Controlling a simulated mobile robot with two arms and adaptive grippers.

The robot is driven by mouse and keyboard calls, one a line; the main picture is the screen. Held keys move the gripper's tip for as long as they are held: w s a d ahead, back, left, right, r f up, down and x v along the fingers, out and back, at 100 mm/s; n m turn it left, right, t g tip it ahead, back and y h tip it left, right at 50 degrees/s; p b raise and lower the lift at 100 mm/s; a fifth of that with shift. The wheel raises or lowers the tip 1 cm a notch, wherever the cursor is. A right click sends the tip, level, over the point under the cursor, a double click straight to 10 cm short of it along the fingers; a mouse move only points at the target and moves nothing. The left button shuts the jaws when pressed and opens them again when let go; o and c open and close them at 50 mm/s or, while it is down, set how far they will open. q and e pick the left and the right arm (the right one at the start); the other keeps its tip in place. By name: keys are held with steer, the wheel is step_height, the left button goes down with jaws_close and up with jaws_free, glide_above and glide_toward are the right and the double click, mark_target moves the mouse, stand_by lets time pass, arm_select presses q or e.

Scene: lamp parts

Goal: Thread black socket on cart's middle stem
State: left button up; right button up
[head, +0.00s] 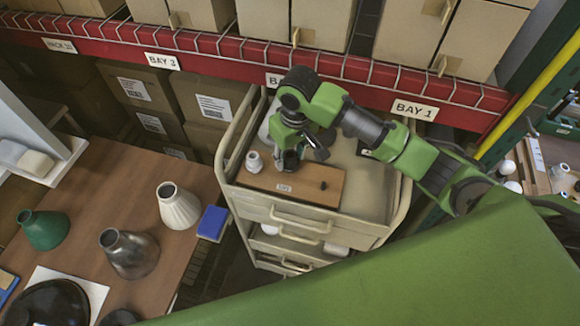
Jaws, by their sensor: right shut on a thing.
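The beige cart (380,232) stands in the middle of the head view. A brown wooden board (262,180) with a small label lies on its top. A white fitting (253,162) stands at the board's left end, and a short black stem (322,185) shows at its right. My right gripper (299,152) reaches down over the board's middle, shut on a dark piece that looks like the black socket (290,161). The gripper partly covers the socket and hides the middle stem, so I cannot tell whether they touch. My left gripper is out of view.
A red shelf beam (220,46) with bay signs and boxes runs behind the cart. At left, a brown table (105,190) holds a green shade (43,229), a metallic shade (130,253), a white shade (178,206) and a blue block (213,223).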

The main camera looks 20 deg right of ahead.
steer(key=shift+s+f+m, duration=0.2)
steer(key=shift+f+m, duration=0.05)
steer(key=shift+m, duration=0.15)
steer(key=shift+m, duration=0.4)
steer(key=o, duration=1.2)
steer(key=shift+o, duration=0.6)
steer(key=shift+w+r, duration=0.1)
steer(key=shift+w, duration=0.1)
steer(key=shift+r, duration=0.25)
step_height(320, 180, up, 11)
steer(key=s, duration=0.1)
steer(key=shift+s+d+r, duration=0.15)
steer(key=shift+s+r, duration=0.05)
